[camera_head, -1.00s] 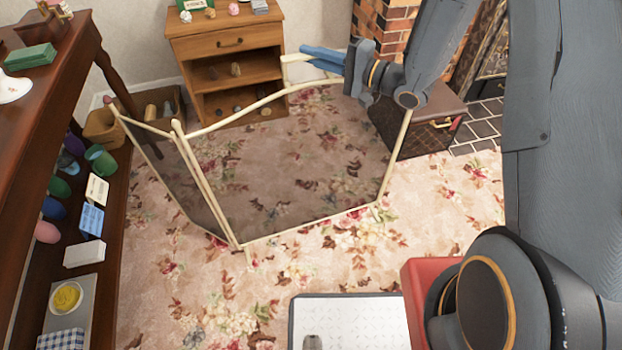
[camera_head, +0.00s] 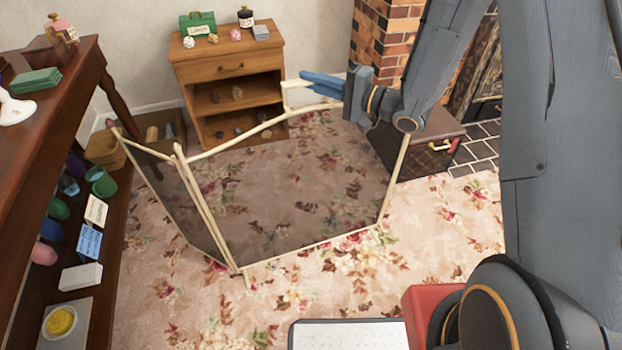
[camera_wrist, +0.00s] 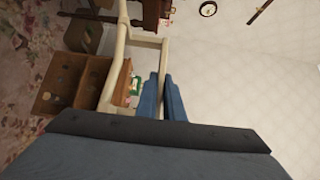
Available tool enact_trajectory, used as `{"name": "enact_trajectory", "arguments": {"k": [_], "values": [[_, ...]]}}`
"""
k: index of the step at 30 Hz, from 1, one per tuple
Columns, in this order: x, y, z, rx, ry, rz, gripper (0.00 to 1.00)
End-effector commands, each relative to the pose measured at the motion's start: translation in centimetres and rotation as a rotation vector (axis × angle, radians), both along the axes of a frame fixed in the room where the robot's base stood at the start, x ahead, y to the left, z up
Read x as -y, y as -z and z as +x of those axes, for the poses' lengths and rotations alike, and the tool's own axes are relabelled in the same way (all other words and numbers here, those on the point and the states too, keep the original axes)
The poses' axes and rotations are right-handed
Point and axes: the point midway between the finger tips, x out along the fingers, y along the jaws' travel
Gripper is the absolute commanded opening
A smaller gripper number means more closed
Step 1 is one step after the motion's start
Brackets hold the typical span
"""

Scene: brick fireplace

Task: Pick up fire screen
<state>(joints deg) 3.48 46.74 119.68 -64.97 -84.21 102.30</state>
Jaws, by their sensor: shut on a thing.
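The fire screen (camera_head: 290,205) has a cream frame and dark see-through mesh panels. It stands upright and folded at an angle in the middle of the head view, above the flowered carpet. My gripper (camera_head: 322,84) has blue fingers and is shut on the cream handle at the top of the screen. In the wrist view the cream frame (camera_wrist: 121,55) runs up to the blue fingers of my gripper (camera_wrist: 164,85). My wrist and arm hide the screen's upper right corner in the head view.
A wooden cabinet (camera_head: 228,66) stands behind the screen. A dark table with shelves (camera_head: 60,130) is at the left. A brown chest (camera_head: 425,142) and the brick fireplace (camera_head: 384,30) are at the right. Carpet in front is open.

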Motion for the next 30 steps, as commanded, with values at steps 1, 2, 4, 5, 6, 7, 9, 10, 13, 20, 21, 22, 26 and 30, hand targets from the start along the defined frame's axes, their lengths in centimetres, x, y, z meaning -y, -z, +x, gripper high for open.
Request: {"name": "enact_trajectory", "arguments": {"k": [1, 2, 4, 5, 6, 7, 9, 10, 13, 20, 21, 22, 26, 30], "values": [[0.0, -0.2, 0.1, 0.003, 0.001, 0.002, 0.0], [0.0, -0.2, 0.1, 0.003, 0.001, 0.002, 0.0], [0.0, -0.4, 0.1, 0.003, 0.001, 0.002, 0.0], [0.0, -0.5, 0.1, 0.003, 0.001, 0.002, 0.0], [0.0, -0.8, 0.1, 0.005, 0.001, 0.002, 0.0], [0.0, -1.1, 0.1, 0.006, 0.001, 0.002, 0.0], [0.0, -2.0, 0.1, 0.007, 0.001, 0.003, 0.0], [0.0, -2.4, 0.1, 0.008, 0.001, 0.002, 0.0], [0.0, -4.0, 0.1, 0.01, 0.001, 0.003, 0.0], [0.0, -7.6, 0.1, 0.009, 0.001, 0.003, 0.0], [0.0, -8.1, 0.1, 0.009, 0.001, 0.003, 0.0], [0.0, -8.5, 0.1, 0.01, 0.0, 0.003, 0.0], [0.0, -9.6, 0.1, 0.007, 0.0, 0.002, 0.0], [0.0, -10.2, 0.1, 0.007, 0.0, 0.002, 0.0]]}}
